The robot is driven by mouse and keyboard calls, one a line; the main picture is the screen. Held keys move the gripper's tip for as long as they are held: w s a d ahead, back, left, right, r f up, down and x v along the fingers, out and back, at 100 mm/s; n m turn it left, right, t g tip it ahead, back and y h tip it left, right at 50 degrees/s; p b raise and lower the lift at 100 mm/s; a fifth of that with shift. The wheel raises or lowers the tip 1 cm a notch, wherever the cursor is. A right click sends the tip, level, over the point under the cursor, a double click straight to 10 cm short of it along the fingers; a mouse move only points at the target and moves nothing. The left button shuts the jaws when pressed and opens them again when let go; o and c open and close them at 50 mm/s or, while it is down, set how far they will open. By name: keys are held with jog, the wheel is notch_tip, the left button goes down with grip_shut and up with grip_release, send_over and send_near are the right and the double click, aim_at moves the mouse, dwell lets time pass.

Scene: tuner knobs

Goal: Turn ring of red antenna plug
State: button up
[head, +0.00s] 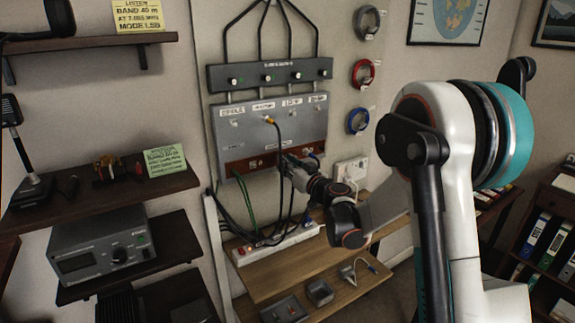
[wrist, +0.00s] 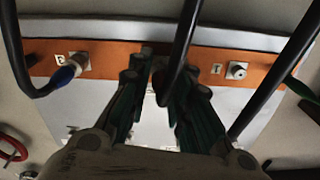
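My gripper (head: 287,163) is at the red-brown strip along the bottom of the grey wall panel (head: 262,128). In the wrist view, my gripper's dark fingers (wrist: 163,82) reach to the orange strip (wrist: 110,55), a little apart at the tips. A small dark red patch shows between them and may be the red plug, but a thick black cable crosses in front and hides most of it. I cannot tell if the fingers touch it. A blue-ringed plug (wrist: 66,74) sits in the strip to the left, and a bare metal socket (wrist: 237,70) is to the right.
Black cables hang close around my gripper above a white power strip (head: 275,243). A green cable (head: 245,195) hangs to its left. Coiled rings, one red (head: 362,72), hang on the wall at right. A wooden shelf (head: 290,268) is below.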

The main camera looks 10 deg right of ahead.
jog(key=shift+o, duration=0.7)
jog(key=shift+s, duration=0.1)
jog(key=v, duration=1.1)
jog(key=shift+s, duration=0.35)
jog(key=shift+d, duration=0.15)
